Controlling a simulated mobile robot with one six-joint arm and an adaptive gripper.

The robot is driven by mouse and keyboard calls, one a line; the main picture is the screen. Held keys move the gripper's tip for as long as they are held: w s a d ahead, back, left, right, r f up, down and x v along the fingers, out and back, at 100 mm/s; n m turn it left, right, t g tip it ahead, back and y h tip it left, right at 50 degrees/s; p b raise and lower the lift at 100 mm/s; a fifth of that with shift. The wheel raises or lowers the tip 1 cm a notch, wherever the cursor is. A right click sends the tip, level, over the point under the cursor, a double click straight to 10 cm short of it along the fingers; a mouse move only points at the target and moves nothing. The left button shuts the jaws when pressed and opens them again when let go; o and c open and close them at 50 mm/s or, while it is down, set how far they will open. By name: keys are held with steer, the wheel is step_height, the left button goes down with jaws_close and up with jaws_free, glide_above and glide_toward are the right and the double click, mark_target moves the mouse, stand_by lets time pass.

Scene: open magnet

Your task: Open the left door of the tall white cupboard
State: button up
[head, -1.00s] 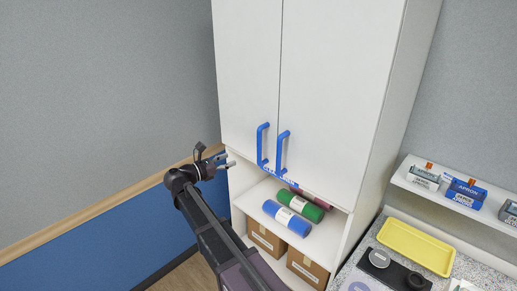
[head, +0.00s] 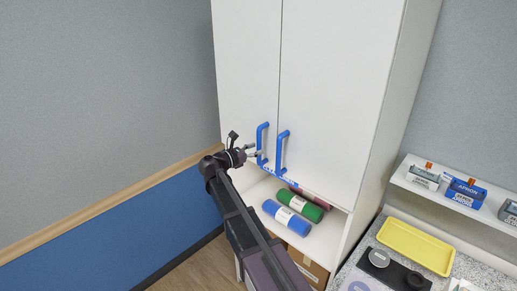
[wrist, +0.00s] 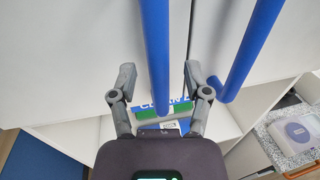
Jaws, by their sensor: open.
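The tall white cupboard has a left door (head: 247,70) and a right door (head: 335,95), both shut, with a narrow seam between them. The left door's blue bar handle (head: 262,144) stands upright near its lower inner edge, and the right door's blue handle (head: 282,151) is beside it. My gripper (head: 255,154) is at the left handle's lower part. In the wrist view, my gripper (wrist: 157,90) is open, with the left handle (wrist: 156,55) between its fingers. The right handle (wrist: 250,45) lies outside the right finger. I cannot tell whether either finger touches the left handle.
Below the doors, an open shelf holds blue (head: 287,217), green (head: 300,205) and dark red rolls. A cardboard box (head: 308,268) sits lower down. A counter with a yellow tray (head: 415,246) is at right. A wall (head: 100,110) stands at left.

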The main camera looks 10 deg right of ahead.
steer(key=shift+x, duration=0.85)
steer(key=shift+c, duration=0.2)
